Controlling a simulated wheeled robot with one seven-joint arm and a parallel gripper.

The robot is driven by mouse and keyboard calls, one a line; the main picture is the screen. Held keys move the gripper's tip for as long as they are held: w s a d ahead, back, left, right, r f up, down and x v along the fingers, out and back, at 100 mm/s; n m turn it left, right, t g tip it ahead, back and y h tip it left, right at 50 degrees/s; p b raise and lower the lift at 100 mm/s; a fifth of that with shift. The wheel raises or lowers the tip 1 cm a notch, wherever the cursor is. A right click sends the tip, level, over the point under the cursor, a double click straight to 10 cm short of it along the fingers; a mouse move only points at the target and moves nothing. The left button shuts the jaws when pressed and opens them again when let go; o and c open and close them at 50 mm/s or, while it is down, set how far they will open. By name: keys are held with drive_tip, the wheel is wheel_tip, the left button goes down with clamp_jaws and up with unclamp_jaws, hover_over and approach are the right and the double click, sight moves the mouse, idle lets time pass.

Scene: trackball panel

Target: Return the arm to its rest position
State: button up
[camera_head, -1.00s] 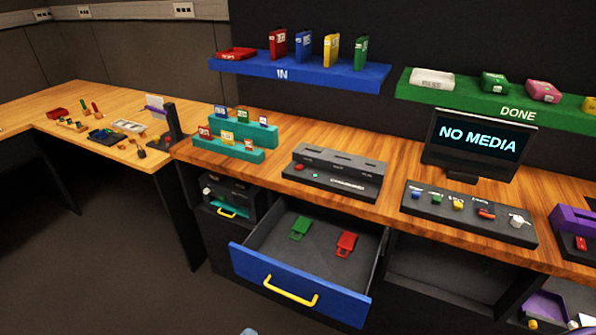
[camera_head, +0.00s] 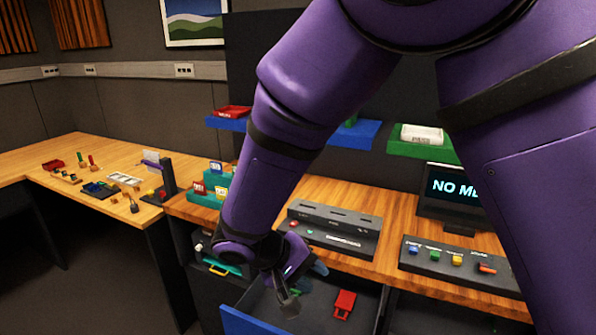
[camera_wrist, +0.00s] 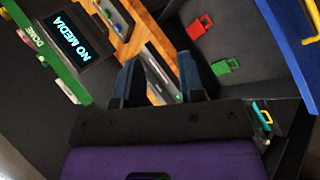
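My purple arm (camera_head: 290,130) crosses the head view from the upper right down to the open blue drawer (camera_head: 250,325). My gripper (camera_head: 304,284) is over the drawer, pointing down at a tilt. In the wrist view its two dark fingers (camera_wrist: 160,76) are apart with nothing between them. The drawer holds a red tag-shaped item (camera_head: 344,303) and a green one, which shows clearly in the wrist view (camera_wrist: 225,66). My arm hides part of the drawer and the right end of the button panel (camera_head: 462,260).
A grey slotted console (camera_head: 335,232) and a "NO MEDIA" screen (camera_head: 455,190) stand on the wooden counter. A green shelf (camera_head: 400,149) hangs above. Small items lie on the left table (camera_head: 60,155). The floor at lower left is clear.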

drive_tip(key=s+d+r+m+g+y, duration=0.25)
drive_tip(key=d+r+y, duration=0.25)
drive_tip(key=d+r, duration=1.2)
drive_tip(key=s+d+r+m+t+y, duration=0.2)
drive_tip(key=s+d+r+t, duration=0.3)
drive_tip(key=s+d, duration=0.6)
drive_tip(key=shift+s+d+r+y, duration=0.4)
drive_tip(key=shift+s+r+y, duration=0.2)
drive_tip(key=shift+r+y, duration=0.3)
